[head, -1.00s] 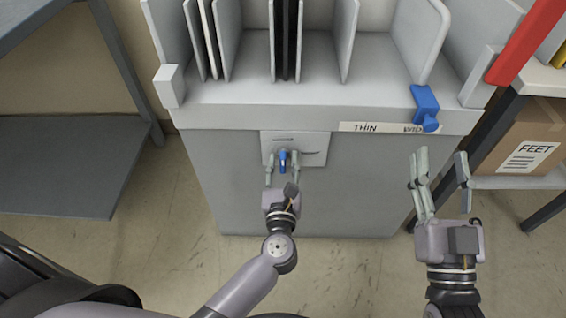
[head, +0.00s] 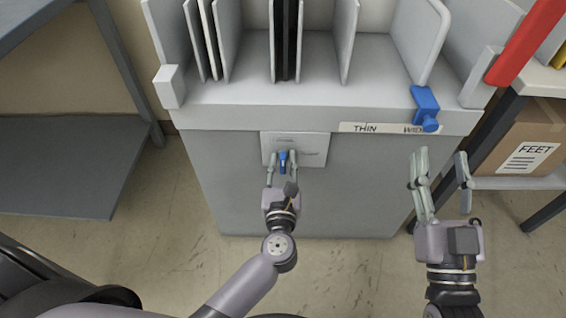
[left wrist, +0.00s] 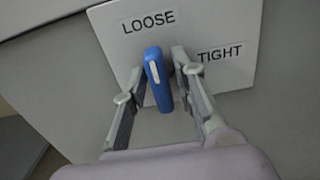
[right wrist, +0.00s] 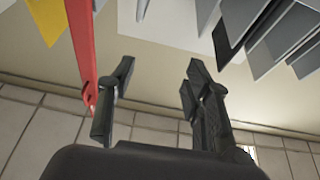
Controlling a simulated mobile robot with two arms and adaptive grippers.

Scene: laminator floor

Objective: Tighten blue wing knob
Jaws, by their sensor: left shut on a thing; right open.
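The blue wing knob (head: 283,163) sits on a white plate (head: 312,150) on the front of the grey cabinet. In the left wrist view the knob (left wrist: 158,80) stands nearly upright, its top leaning slightly left, below the word LOOSE and left of TIGHT. My left gripper (head: 281,157) is shut on the knob, one finger on each side of it; the contact itself is hard to see in the left wrist view (left wrist: 159,66). My right gripper (head: 440,156) is open and empty, in front of the cabinet's right side. Its spread fingers show in the right wrist view (right wrist: 157,68).
A blue clamp (head: 425,103) sits on the cabinet's ledge above a THIN/WIDE label strip (head: 385,128). Upright dividers (head: 345,40) stand on top. A grey shelf (head: 70,165) is at left, a cardboard box (head: 520,140) and red bar (head: 525,40) at right.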

